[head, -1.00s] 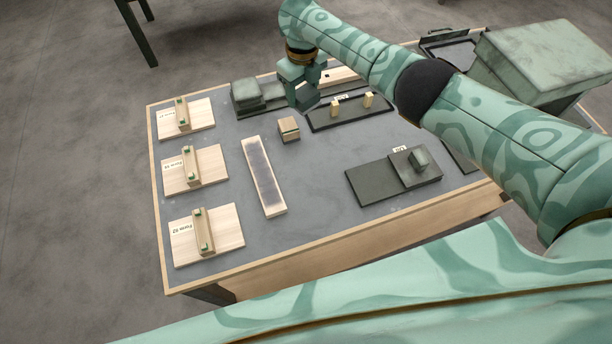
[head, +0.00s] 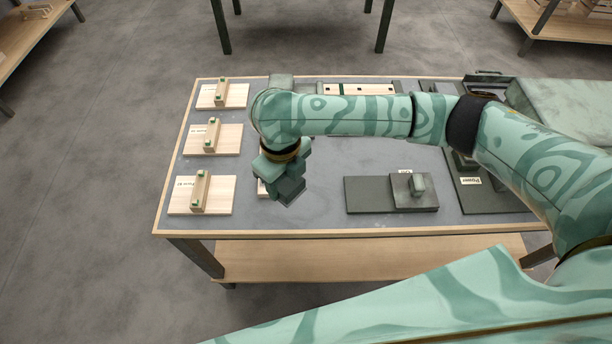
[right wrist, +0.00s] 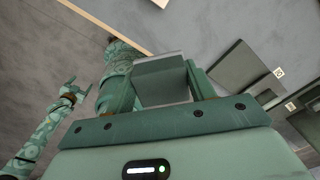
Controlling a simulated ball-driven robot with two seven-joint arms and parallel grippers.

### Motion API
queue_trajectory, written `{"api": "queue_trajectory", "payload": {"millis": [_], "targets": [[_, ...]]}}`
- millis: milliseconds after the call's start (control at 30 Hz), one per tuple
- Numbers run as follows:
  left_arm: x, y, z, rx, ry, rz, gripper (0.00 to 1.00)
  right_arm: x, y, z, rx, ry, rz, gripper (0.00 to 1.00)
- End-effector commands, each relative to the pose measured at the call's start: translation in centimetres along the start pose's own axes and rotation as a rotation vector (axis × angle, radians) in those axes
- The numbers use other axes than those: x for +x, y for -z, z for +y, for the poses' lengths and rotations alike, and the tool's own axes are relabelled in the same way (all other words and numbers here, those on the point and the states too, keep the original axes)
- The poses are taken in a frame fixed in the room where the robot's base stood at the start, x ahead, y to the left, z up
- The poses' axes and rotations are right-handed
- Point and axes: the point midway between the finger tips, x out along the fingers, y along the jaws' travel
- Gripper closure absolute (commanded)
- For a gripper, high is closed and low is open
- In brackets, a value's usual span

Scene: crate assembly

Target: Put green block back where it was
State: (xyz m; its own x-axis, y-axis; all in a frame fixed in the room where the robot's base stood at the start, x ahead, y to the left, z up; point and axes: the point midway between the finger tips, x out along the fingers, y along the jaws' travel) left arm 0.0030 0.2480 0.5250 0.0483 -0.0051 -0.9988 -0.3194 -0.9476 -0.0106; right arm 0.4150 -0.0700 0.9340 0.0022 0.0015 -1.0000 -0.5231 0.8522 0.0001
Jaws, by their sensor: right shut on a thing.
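My right gripper (head: 287,192) is over the front left of the table in the head view. In the right wrist view, the right gripper (right wrist: 158,85) is shut on a grey-green block (right wrist: 160,80), held between its two fingers. The block is off the table, and its lower end is hard to make out in the head view. My left gripper (right wrist: 70,90) shows small at the left of the right wrist view; its jaws are too small to judge.
Three pale wooden boards with green-dotted bars stand along the left edge (head: 222,196). A dark plate (head: 365,196) with a smaller grey plate and block (head: 418,183) lies front centre. A big green box (head: 560,108) stands at right.

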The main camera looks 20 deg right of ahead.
Motion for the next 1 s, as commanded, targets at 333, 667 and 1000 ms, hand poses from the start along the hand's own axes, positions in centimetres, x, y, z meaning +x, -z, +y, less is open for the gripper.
{"api": "queue_trajectory", "payload": {"millis": [333,667,1000], "targets": [[3.7,0.1,-1.0,-0.002,0.010,-0.002,0.25,4.1,-3.1,-6.7,0.054,0.000,0.004,0.71],[7.0,-1.6,0.0,-0.002,-0.005,-0.035,0.25,9.0,-5.5,-11.7,0.047,0.000,0.002,0.71],[8.9,-2.4,0.5,0.000,-0.014,-0.051,0.25,12.6,-6.0,-12.8,0.045,0.000,0.003,0.71]]}}
